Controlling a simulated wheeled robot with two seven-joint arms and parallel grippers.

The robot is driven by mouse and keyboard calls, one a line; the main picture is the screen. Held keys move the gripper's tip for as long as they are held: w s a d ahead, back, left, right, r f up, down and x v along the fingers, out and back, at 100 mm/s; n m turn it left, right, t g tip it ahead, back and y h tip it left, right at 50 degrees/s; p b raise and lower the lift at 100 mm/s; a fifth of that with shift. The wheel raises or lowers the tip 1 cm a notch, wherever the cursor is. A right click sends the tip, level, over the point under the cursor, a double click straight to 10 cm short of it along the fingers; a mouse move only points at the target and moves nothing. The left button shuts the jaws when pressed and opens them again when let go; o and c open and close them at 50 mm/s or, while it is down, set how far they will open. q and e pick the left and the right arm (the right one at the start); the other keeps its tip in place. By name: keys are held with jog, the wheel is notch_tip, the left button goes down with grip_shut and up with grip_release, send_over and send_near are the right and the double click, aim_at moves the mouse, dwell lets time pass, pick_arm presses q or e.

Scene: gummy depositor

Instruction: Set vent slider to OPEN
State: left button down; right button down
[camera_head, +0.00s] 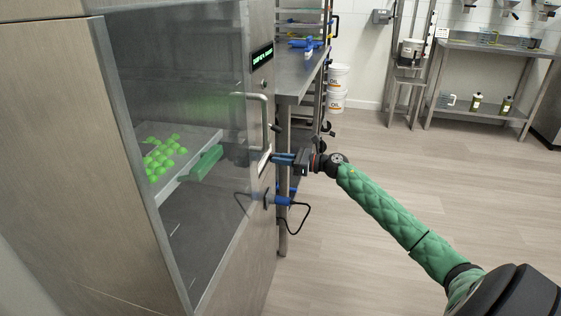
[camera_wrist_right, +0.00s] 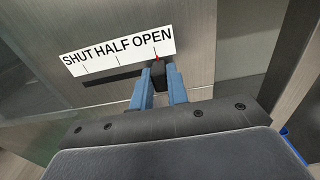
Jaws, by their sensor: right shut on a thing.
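The vent slider's black knob (camera_wrist_right: 158,76) shows in the right wrist view at the right end of a dark slot (camera_wrist_right: 113,76). A white label (camera_wrist_right: 118,50) above reads SHUT, HALF, OPEN. The knob's red pointer is below OPEN, by its tick mark. My right gripper (camera_wrist_right: 160,92) is shut on the knob, its blue fingers on either side. In the head view my right gripper (camera_head: 280,159) reaches the machine's side panel below the door handle, and hides the slider. My left gripper is not in view.
The glass door (camera_head: 175,110) has a metal handle (camera_head: 262,125) just above my right gripper. Green gummies (camera_head: 163,155) lie on a tray inside. The floor at right is clear.

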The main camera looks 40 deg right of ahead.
jog(key=shift+w+d+r, duration=0.1)
jog(key=shift+d, duration=0.15)
jog(key=c, duration=1.5)
grip_release()
jog(key=shift+c, duration=0.2)
jog(key=shift+o, duration=0.9)
jog(key=v, duration=0.7)
jog(key=shift+s+d, duration=0.2)
jog(key=shift+s, duration=0.1)
